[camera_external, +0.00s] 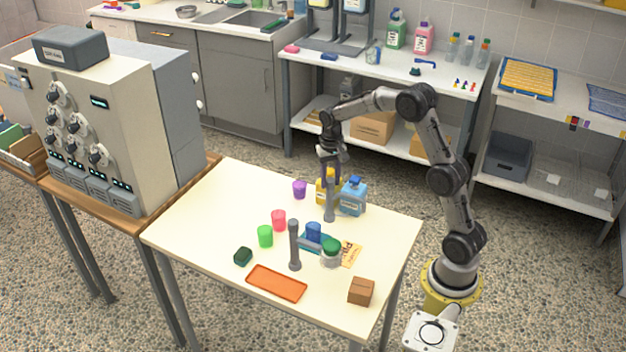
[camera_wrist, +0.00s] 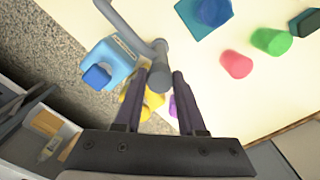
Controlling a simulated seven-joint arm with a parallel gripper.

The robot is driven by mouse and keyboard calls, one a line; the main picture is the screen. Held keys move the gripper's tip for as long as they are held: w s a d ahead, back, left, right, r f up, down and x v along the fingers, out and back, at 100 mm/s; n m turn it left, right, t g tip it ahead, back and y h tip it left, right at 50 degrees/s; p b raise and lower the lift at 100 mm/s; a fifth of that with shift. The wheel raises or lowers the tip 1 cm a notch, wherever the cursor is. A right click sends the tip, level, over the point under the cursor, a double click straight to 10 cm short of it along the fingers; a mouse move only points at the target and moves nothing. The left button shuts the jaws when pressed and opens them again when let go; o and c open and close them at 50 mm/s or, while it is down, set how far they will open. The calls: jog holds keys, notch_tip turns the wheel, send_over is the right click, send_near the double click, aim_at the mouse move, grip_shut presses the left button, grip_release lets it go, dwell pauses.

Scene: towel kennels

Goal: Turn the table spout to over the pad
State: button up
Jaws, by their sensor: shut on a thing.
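An orange flat tray-like piece (camera_external: 277,283) lies at the near edge. I cannot tell which one is the pad.

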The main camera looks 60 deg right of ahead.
grip_shut()
dwell(0.9)
jog(key=m, duration=1.7)
jog(key=shift+r+m, duration=0.1)
jog(key=shift+m, duration=0.3)
dwell(0.7)
jog(key=o, duration=0.9)
grip_release()
